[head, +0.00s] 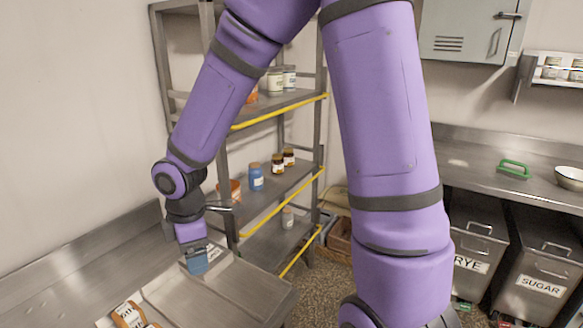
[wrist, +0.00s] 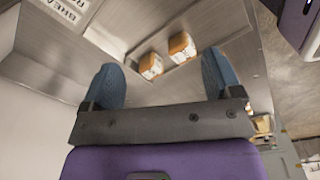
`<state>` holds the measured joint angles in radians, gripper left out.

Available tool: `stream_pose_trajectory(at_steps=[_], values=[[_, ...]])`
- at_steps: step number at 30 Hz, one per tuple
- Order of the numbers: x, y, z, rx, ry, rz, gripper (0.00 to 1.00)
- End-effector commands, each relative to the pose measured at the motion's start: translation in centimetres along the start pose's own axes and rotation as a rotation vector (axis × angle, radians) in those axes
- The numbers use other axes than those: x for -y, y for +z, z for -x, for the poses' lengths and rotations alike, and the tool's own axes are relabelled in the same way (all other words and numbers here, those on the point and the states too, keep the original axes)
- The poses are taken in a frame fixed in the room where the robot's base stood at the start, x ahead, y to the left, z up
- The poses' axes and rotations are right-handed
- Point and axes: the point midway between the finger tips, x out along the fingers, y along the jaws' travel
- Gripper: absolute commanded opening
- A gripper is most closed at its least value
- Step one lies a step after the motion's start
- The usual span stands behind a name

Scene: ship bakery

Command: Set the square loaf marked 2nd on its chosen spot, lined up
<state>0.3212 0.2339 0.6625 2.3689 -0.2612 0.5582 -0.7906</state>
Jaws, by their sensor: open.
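Two brown-crusted loaves with pale printed wrappers lie side by side. In the wrist view one loaf (wrist: 150,66) is at the left and the other loaf (wrist: 181,47) is at the right, on a grey metal surface. In the head view a loaf (head: 129,315) shows at the bottom left, partly cut off by the frame edge. The wrapper print is too small to tell which is marked 2nd. My gripper (head: 197,264) has blue fingers and is open and empty, above the metal counter, up and right of the loaves. In the wrist view the loaves appear between its fingers (wrist: 159,62), at a distance.
A sign with large letters (wrist: 68,8) lies on the metal in the wrist view. A metal shelf rack (head: 275,195) with jars stands behind the counter (head: 235,290). Bins marked RYE (head: 472,263) and SUGAR (head: 542,286) stand at the right under another counter (head: 465,175).

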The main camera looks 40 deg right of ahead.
Motion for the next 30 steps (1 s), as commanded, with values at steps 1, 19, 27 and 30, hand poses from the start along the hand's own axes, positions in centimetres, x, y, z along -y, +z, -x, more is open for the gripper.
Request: stream_pose_trajectory(at_steps=[1, 19, 27, 30], values=[[0.1, 0.8, 1.4, 0.022, 0.032, -0.053, 0.85], [6.4, 9.3, 16.2, -0.034, 0.299, -0.822, 0.85], [11.4, 12.6, 20.8, -0.214, 0.327, -1.139, 0.85], [12.9, 13.4, 21.7, -0.277, 0.318, -1.221, 0.85]])
